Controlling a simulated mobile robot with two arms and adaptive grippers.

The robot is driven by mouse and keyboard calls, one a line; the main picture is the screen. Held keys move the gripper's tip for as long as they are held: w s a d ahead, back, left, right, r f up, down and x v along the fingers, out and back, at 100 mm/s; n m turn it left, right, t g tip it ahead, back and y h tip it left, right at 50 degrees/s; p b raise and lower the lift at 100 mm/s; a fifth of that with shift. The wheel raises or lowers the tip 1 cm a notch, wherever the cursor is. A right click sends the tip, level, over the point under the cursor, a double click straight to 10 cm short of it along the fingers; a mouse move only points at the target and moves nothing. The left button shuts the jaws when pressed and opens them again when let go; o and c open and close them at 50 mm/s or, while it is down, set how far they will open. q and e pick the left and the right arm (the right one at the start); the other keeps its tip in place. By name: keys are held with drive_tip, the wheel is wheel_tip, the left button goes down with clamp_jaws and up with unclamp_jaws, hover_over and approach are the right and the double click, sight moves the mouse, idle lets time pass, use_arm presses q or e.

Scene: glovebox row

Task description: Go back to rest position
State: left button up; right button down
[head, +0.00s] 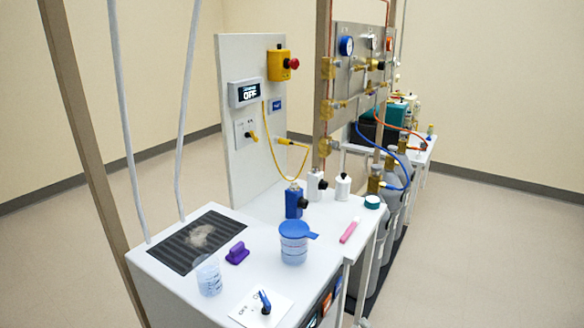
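Neither of my grippers shows in the head view, so I cannot see what state they are in. The view looks down on a white bench (262,213). On it stand a clear measuring cup (209,280), a blue-lidded beaker (294,248) and a dark blue bottle (294,203). A purple block (237,254) and a pink-and-white pen-like item (349,231) lie on the top. No arm or gripper touches any of them.
An upright panel (240,150) with a display reading OFF (246,93) and a red emergency button (293,63) rises behind. Gas cylinders (392,215) and a valve panel (350,100) stand beyond. Posts rise at left. Open floor (480,255) lies on the right.

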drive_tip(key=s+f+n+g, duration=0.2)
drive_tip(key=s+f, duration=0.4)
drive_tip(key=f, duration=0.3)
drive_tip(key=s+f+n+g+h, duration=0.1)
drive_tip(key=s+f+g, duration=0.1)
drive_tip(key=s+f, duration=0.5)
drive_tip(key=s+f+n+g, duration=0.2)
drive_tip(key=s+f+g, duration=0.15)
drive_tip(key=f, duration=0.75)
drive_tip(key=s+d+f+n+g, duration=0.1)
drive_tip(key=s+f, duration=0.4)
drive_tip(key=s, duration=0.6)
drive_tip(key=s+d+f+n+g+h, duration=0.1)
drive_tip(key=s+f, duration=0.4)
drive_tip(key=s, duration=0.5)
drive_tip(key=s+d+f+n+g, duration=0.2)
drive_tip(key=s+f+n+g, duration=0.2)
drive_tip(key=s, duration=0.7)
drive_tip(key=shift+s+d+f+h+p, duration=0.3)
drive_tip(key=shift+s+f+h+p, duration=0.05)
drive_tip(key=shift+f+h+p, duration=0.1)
